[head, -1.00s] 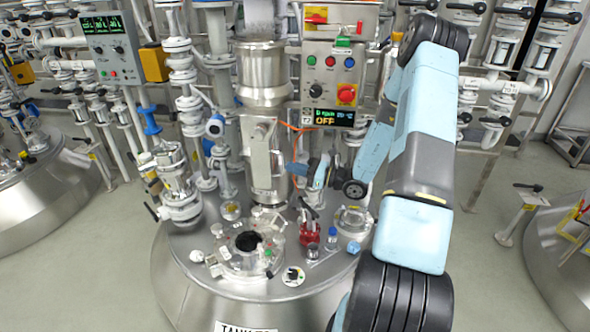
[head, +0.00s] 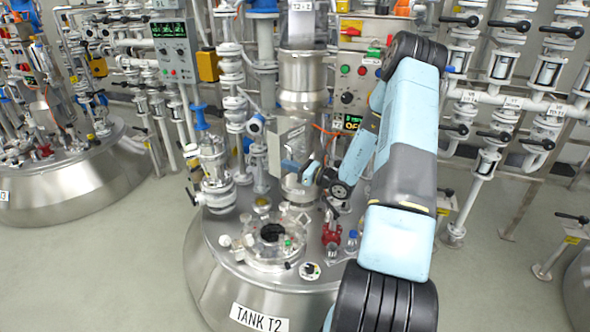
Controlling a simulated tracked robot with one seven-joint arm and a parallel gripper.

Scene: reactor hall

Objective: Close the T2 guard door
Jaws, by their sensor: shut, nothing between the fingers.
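The T2 guard door looks to be the pale grey panel (head: 288,142) on the metal agitator column above tank T2 (head: 215,265). It stands at the column's left front; whether it is fully open or partly swung is hard to tell. My gripper (head: 297,171) is shut and empty at the panel's lower right, close to the column. The fingertips are small and partly lost against the metal, so I cannot tell whether they touch the panel. My arm reaches in from the right and covers what lies behind it.
A clear manway (head: 271,234), a red fitting (head: 331,235) and small bottles stand on the tank lid below my gripper. A control box (head: 350,80) is behind my arm. A valve stack (head: 215,170) rises at the left. Open floor (head: 105,245) lies left of the tank.

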